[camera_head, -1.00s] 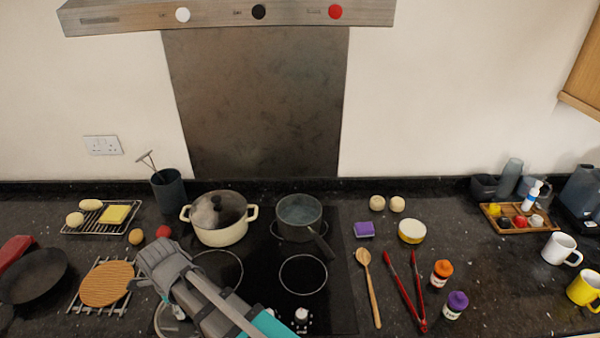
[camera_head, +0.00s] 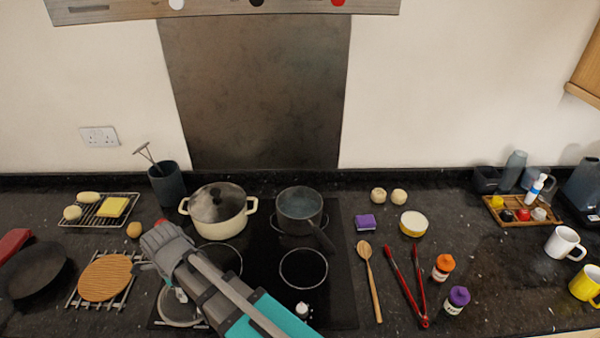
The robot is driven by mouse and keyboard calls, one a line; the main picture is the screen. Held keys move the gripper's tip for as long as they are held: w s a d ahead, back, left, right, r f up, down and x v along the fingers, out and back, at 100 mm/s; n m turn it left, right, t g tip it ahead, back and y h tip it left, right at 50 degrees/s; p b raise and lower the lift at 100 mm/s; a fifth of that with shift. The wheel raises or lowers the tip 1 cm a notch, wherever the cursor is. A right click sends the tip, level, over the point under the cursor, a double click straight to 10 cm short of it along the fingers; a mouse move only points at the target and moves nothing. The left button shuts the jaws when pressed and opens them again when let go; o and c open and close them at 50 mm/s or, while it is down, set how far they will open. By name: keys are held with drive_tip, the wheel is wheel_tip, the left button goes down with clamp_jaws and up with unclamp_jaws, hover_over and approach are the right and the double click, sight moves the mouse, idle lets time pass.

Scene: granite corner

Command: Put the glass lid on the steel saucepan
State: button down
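The steel saucepan (camera_head: 299,207) stands on the back right of the black hob, its dark handle pointing toward the front right. Its top looks uncovered. A round clear disc with a pale rim, apparently the glass lid (camera_head: 176,312), lies at the front left of the hob, partly hidden by my arm. My gripper (camera_head: 160,255) is above and behind this disc, left of the front left ring. Its fingers are mostly hidden by its own body, so their opening does not show. It is apart from the saucepan.
A cream pot (camera_head: 222,226) with its own lid stands left of the saucepan. A waffle-like round (camera_head: 105,280) on a rack and a black frying pan (camera_head: 35,270) are at left. A wooden spoon (camera_head: 370,285) and red tongs (camera_head: 408,290) lie right of the hob. The front right ring is clear.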

drive_tip(key=w+d+r+p, duration=0.3)
drive_tip(key=w+d, duration=0.2)
drive_tip(key=w, duration=0.5)
drive_tip(key=w+d+r+p, duration=0.2)
drive_tip(key=w+d, duration=0.4)
drive_tip(key=w, duration=0.3)
drive_tip(key=w+d+r+p, duration=0.2)
drive_tip(key=w+d, duration=0.5)
drive_tip(key=d, duration=0.2)
drive_tip(key=w+d+r+m+p, duration=0.1)
drive_tip(key=w+d+r+p, duration=0.1)
drive_tip(key=w+d, duration=0.6)
drive_tip(key=shift+w+d+r+p, duration=0.15)
drive_tip(key=shift+d+r+p, duration=0.2)
drive_tip(key=shift+d, duration=0.45)
drive_tip(key=shift+f, duration=0.15)
wheel_tip(320, 180, down, 6)
drive_tip(key=b, duration=0.6)
drive_tip(key=shift+f+b, duration=0.15)
drive_tip(key=shift+b, duration=0.2)
drive_tip(key=shift+f+b, duration=0.55)
drive_tip(key=shift+b, duration=0.05)
drive_tip(key=shift+c, duration=0.4)
unclamp_jaws()
